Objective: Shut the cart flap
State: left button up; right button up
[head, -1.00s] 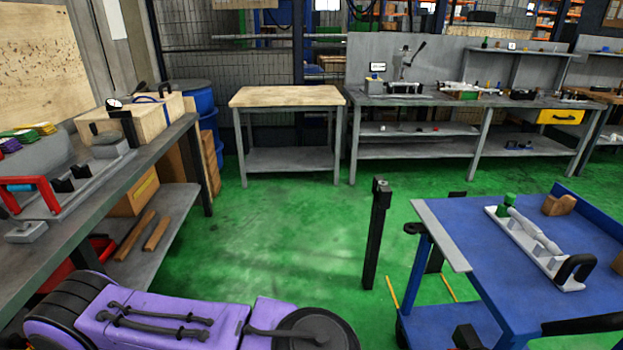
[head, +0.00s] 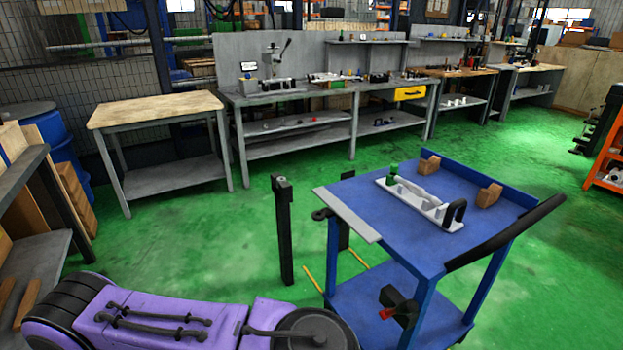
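The blue cart (head: 400,190) stands right of centre in the head view, with a flat top and a lower shelf. A grey strip (head: 347,214), which looks like the flap, runs along the left edge of the top. It lies about level with the top and sticks out to the left. A black bar handle (head: 508,232) slopes along the cart's right front side. A black part with a red tip (head: 398,308) shows low at the cart's front. Neither of my grippers is in view.
A white fixture (head: 420,204) and two brown blocks (head: 429,164) are on the cart top. A black post (head: 284,230) stands left of the cart. A wood-topped table (head: 155,108) and a grey bench (head: 330,95) stand behind.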

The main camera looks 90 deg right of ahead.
aim_at(344, 214)
jog(key=z, duration=0.3)
jog(key=i, duration=1.05)
jog(key=z, duration=2.35)
